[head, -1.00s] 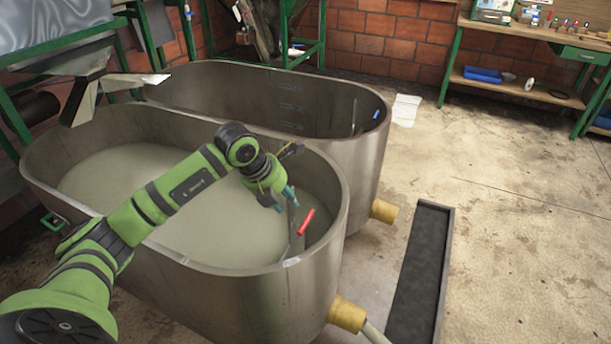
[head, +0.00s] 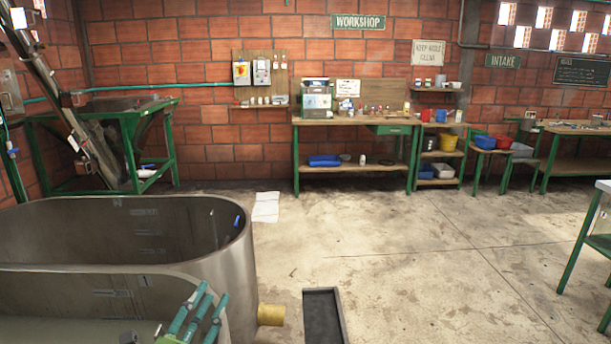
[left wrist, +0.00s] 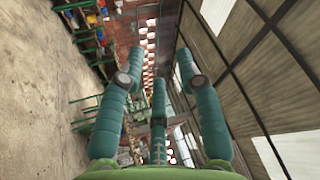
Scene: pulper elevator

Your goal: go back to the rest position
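My left gripper (head: 205,302) shows at the bottom of the head view, its teal fingers pointing up in front of the near metal tank (head: 95,290). In the left wrist view the gripper (left wrist: 154,75) has its three fingers spread apart, with nothing between them. The rest of my left arm is mostly below the head view. My right gripper is not in view.
A workbench (head: 352,121) stands against the brick wall, with shelves and a second bench to its right. A dark floor channel (head: 322,318) lies right of the tanks, near a yellow pipe end (head: 271,314). The concrete floor (head: 430,270) in the middle is open.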

